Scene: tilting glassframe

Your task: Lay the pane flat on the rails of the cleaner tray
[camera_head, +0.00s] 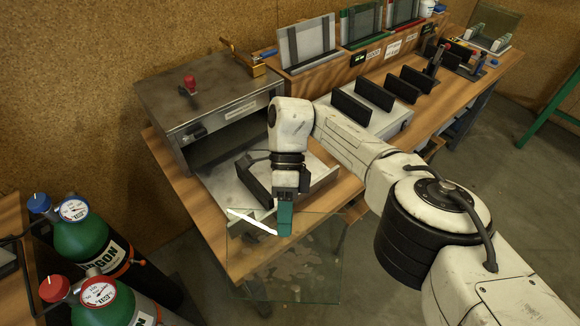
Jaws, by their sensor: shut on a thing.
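My gripper (285,222), with teal pads, points down near the front of the bench and is shut on the glass pane (290,265). The pane is clear and hard to see. It hangs below the fingers, over the bench's front edge, and the floor shows through it. Its exact tilt is hard to tell. The grey metal cleaner (180,95) stands on the bench behind, its front open. Its pale tray (222,185) is pulled out, just left of and behind my gripper. A black rail (254,182) runs along the tray; my wrist hides part of the tray.
Two gas cylinders (85,235) stand at lower left. A brass fixture (243,60) stands by the cleaner. A white unit (395,122) with black bars is behind my forearm. Framed panels (310,42) stand on the back shelf. Open floor lies at right.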

